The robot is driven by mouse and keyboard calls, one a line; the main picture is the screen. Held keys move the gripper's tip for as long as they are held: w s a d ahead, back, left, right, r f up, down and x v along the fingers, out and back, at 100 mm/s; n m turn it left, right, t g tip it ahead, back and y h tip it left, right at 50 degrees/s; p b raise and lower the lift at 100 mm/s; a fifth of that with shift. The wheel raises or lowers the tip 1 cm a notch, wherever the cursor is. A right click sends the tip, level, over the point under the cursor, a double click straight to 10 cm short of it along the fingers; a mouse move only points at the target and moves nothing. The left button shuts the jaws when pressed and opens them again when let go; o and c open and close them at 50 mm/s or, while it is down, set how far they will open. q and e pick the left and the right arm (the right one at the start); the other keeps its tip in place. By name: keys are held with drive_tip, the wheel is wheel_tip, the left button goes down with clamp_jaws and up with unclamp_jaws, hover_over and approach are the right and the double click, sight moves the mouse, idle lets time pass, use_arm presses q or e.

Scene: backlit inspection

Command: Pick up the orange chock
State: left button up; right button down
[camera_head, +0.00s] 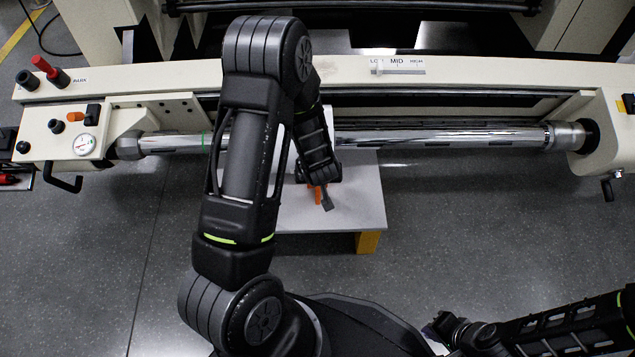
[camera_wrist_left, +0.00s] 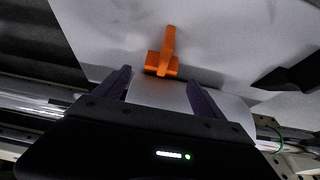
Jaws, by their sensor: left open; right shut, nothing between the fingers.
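The orange chock (camera_head: 317,194) lies on a light grey platform (camera_head: 358,205), partly hidden by my left arm in the head view. In the left wrist view, the chock (camera_wrist_left: 164,62) shows whole, with a wider base and a narrow upright part. My left gripper (camera_wrist_left: 158,80) is open, and the chock appears just beyond and between its two fingertips; no contact is visible. In the head view, the left gripper (camera_head: 326,198) is small and mostly covered beside the chock. My right gripper (camera_head: 434,328) is shut and empty at the lower right, well away from the chock.
A chrome roller (camera_head: 440,138) crosses behind the platform under a cream machine beam (camera_head: 480,75). A cream side box (camera_head: 62,133) with a gauge, knobs and a black handle stands at left. Grey floor (camera_head: 480,220) is clear right of the platform.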

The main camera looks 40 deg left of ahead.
use_arm(q)
drive_tip(key=shift+w+a+f, duration=0.2)
drive_tip(key=shift+w+f, duration=0.1)
drive_tip(key=shift+f, duration=0.3)
drive_tip(key=b+x, duration=0.3)
drive_tip(key=x, duration=0.1)
drive_tip(key=shift+s+f, duration=0.15)
drive_tip(key=shift+f, duration=0.1)
drive_tip(key=shift+w+a+f+b, duration=0.2)
drive_tip(key=shift+w+f+b, duration=0.1)
drive_tip(key=shift+f+b, duration=0.05)
drive_tip(key=shift+r, duration=0.1)
drive_tip(key=c, duration=1.6)
drive_tip(key=shift+o, duration=0.2)
drive_tip(key=shift+r, duration=0.15)
